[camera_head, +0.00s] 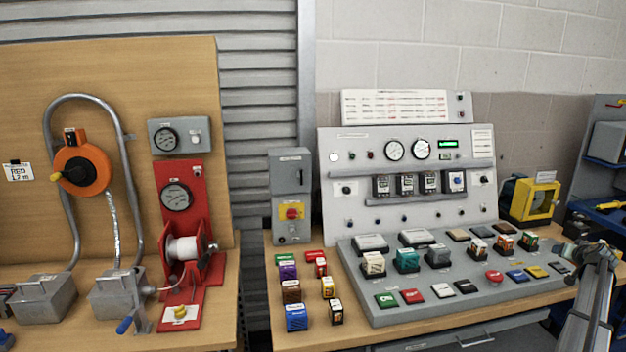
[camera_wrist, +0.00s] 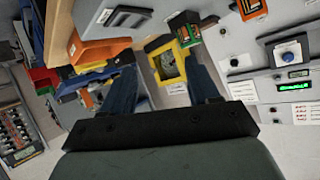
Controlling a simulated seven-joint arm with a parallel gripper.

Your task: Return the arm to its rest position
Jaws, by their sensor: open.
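My arm shows at the lower right of the head view, with my gripper (camera_head: 574,250) at its upper end, in front of the right end of the grey control desk (camera_head: 450,312). The gripper is small there and its fingers are hard to make out. In the wrist view my gripper (camera_wrist: 163,78) has two dark fingers spread apart with nothing held between them. A yellow-framed box (camera_wrist: 165,68) shows beyond the gap. The same yellow-framed box (camera_head: 536,201) stands on the bench behind my gripper in the head view.
Colored blocks stand on the desk and on the wooden bench (camera_head: 262,330) to its left. An upright panel (camera_head: 340,220) with gauges rises behind the desk. A red winding stand (camera_head: 184,245) and an orange reel (camera_head: 82,171) are at the left. Shelving (camera_head: 606,145) is at the far right.

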